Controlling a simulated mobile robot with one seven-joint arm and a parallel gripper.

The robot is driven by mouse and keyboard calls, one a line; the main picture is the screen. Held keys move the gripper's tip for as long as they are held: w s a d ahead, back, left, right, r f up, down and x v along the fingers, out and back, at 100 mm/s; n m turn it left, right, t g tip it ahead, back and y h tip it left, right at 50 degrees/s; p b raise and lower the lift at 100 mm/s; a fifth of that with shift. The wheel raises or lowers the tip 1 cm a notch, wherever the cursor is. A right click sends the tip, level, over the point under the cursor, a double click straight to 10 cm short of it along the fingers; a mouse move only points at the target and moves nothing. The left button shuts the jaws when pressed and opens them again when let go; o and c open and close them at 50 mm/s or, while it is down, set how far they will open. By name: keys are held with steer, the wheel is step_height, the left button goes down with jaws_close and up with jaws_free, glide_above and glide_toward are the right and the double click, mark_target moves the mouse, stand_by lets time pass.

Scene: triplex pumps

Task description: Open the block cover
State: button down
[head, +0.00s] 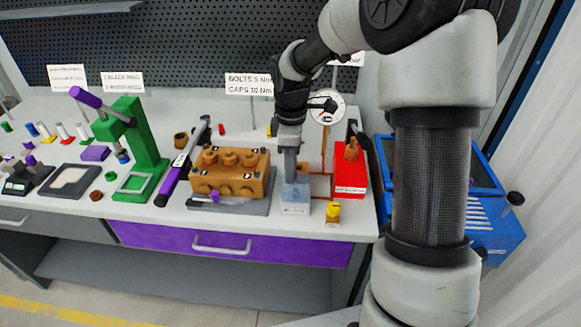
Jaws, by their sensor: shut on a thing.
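My gripper (289,145) is at the end of my arm, pointing down. It is shut on a narrow grey upright piece (291,166), whose lower end meets or stands just behind the top of a small blue-grey block (296,196) with a white label. The view is too coarse to tell whether they touch. An orange-brown block (230,174) with several round caps on its top and front sits on a grey plate (236,206) just left of the gripper. I cannot tell which part is the block cover.
A red box (350,177), a dial gauge (327,108) and a small yellow part (333,212) stand to the right. A purple drawer (225,243) is below the bench top.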

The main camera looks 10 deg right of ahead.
steer(key=shift+s+d+r+t+y+p, duration=0.2)
steer(key=shift+d+r+y+p, duration=0.15)
steer(key=shift+d+y+p, duration=0.3)
steer(key=shift+s+d+r+t+y+p, duration=0.2)
steer(key=shift+d+r+y+p, duration=0.2)
steer(key=shift+p, duration=0.45)
steer(key=shift+s+d+r+t+y+p, duration=0.15)
steer(key=shift+d+y+p, duration=0.1)
steer(key=shift+d+y, duration=0.3)
steer(key=shift+s+d+f+t+y+p, duration=0.1)
steer(key=shift+d+t+y+p, duration=0.25)
steer(key=shift+y, duration=0.35)
steer(key=shift+s+d+r+y+p, duration=0.1)
steer(key=shift+s+d+y+p, duration=0.05)
steer(key=shift+d+y, duration=0.45)
steer(key=c, duration=1.5)
jaws_free()
steer(key=shift+c, duration=0.2)
steer(key=v, duration=1.7)
steer(key=shift+r+p, duration=0.15)
steer(key=shift+p, duration=0.3)
steer(key=shift+s, duration=0.15)
